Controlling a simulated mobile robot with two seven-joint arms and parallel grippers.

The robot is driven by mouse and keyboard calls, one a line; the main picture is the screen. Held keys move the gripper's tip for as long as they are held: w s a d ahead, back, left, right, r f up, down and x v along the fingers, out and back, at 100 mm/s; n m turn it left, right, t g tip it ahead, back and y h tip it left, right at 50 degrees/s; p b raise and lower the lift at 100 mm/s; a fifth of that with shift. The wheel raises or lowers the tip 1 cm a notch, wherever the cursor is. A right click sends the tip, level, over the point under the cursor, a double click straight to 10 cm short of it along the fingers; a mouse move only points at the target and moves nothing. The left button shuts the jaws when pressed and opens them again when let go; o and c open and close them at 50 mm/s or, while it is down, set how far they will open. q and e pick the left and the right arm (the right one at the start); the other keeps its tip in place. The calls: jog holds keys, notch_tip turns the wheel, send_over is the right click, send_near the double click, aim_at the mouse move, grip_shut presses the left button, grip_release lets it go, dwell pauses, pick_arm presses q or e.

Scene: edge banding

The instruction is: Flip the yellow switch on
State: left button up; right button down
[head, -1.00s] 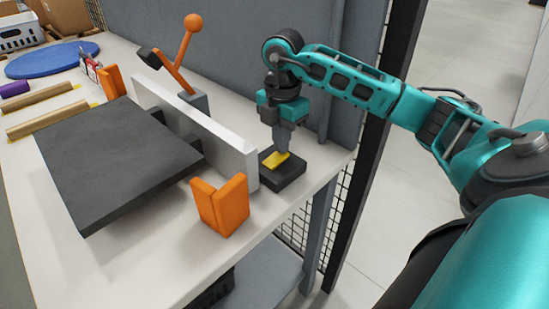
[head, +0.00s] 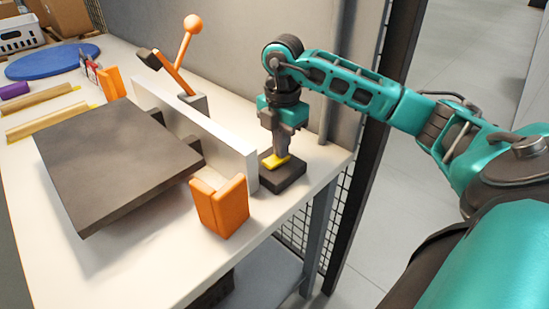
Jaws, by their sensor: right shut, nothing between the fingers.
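The yellow switch (head: 274,163) sits on a black box (head: 284,177) at the right end of the white workbench. My right gripper (head: 282,154) points straight down with its fingers shut and empty. Its fingertips are at the yellow switch, on its far right part, and seem to touch it. The fingers hide part of the switch. My left gripper is not in view.
An orange-knobbed lever (head: 192,24) rises behind. A grey wall (head: 240,50) backs the bench.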

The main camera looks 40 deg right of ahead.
notch_tip(320, 180, up, 2)
jog(key=shift+p, duration=0.6)
jog(key=shift+r+p, duration=0.6)
jog(key=shift+r, duration=0.1)
jog(key=shift+r+p, duration=0.3)
jog(key=shift+r, duration=0.05)
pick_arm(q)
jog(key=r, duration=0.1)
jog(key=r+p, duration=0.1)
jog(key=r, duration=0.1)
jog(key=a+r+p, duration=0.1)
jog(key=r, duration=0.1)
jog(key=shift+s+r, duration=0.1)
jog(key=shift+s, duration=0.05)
pick_arm(e)
notch_tip(320, 180, up, 3)
jog(key=shift+f, duration=0.15)
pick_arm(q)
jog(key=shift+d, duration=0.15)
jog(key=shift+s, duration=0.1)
pick_arm(e)
jog(key=shift+s, duration=0.1)
